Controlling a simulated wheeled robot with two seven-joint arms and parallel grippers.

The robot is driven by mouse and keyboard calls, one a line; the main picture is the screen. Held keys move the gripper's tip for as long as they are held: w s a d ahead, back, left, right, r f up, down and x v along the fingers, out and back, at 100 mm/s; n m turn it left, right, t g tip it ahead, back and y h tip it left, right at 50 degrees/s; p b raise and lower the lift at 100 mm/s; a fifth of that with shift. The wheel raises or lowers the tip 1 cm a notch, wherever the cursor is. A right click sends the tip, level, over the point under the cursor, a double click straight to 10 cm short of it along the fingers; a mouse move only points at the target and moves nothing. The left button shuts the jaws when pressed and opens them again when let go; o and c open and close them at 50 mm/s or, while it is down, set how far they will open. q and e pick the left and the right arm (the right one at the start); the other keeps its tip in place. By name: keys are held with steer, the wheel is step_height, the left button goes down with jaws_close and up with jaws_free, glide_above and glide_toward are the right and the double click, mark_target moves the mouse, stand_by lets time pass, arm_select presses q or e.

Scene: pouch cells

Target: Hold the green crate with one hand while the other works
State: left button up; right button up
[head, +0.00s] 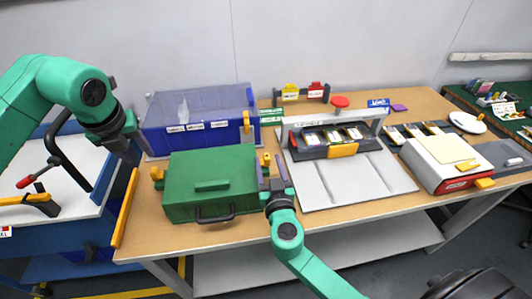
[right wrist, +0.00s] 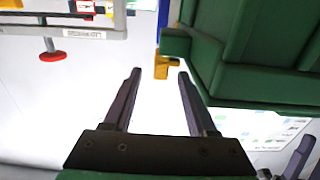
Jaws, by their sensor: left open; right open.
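The green crate (head: 185,181) stands on the table left of centre, with its lid down, a dark handle on its front and yellow latches at its sides. It also shows at the upper right of the right wrist view (right wrist: 265,50). My right gripper (head: 269,172) is open just right of the crate's right side. In the right wrist view its two fingers (right wrist: 159,75) are apart with nothing between them, and a yellow latch (right wrist: 175,47) is just beyond the tips. My left gripper (head: 136,150) is open and empty, above and left of the crate.
A blue bin with a clear lid (head: 200,104) stands behind the crate. A grey fixture (head: 345,183) with a row of cells and a red knob is close on the right. A white and red box (head: 440,163) stands further right. Little free tabletop surrounds the crate.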

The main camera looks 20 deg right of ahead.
steer(key=w, duration=0.5)
steer(key=shift+w+d, duration=0.3)
steer(key=shift+d, duration=0.1)
steer(key=shift+c, duration=0.3)
jaws_close()
stand_by(0.8)
